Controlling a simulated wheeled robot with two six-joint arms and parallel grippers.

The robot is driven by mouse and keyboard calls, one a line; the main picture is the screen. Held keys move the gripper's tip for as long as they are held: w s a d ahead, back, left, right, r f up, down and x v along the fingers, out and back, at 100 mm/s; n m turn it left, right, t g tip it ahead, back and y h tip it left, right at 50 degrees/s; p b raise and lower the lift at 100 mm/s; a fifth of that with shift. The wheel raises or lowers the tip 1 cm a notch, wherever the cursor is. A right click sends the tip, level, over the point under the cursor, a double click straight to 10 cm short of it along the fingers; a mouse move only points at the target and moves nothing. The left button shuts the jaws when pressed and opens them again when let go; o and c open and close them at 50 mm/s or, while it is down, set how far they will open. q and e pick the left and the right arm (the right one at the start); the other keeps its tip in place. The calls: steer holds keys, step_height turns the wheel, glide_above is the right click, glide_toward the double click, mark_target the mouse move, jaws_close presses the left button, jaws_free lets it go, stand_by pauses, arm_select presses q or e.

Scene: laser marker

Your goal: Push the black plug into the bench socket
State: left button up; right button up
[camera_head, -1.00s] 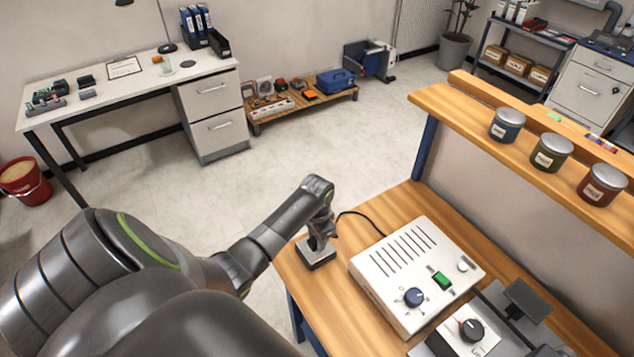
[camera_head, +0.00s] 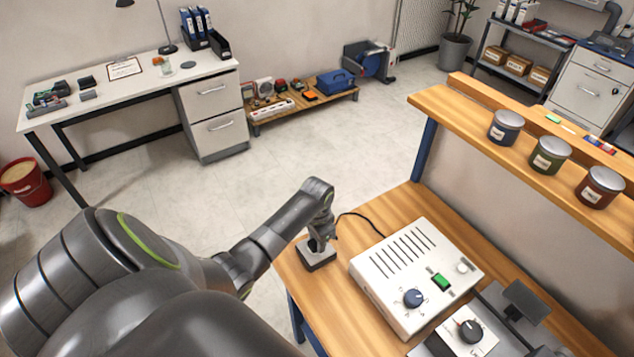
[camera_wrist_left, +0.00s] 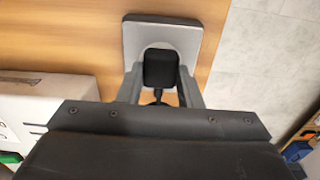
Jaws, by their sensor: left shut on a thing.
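The bench socket (camera_head: 316,257) is a small grey square box near the left edge of the wooden bench; its top plate also shows in the left wrist view (camera_wrist_left: 187,31). The black plug (camera_wrist_left: 160,70) sits between the fingers of my left gripper (camera_wrist_left: 162,90), which is shut on it. In the head view my left gripper (camera_head: 322,238) is right above the socket, and the plug is hidden there. From the wrist the plug overlaps the socket's plate; I cannot tell how deep it sits. My right gripper is not in view.
A white control box (camera_head: 415,270) with a blue knob and green switch stands right of the socket. A black cable (camera_head: 358,216) runs along the bench towards the box. A raised shelf (camera_head: 470,118) with three tins stands behind. The bench surface between socket and box is clear.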

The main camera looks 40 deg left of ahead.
arm_select(q)
steer(key=o, duration=1)
steer(key=shift+o, duration=0.4)
steer(key=o, duration=0.4)
steer(key=shift+r, duration=0.1)
step_height(320, 180, up, 3)
steer(key=p, duration=0.3)
steer(key=shift+r+p, duration=0.1)
steer(key=shift+p, duration=0.25)
steer(key=shift+r+p, duration=0.7)
steer(key=shift+r, duration=0.6)
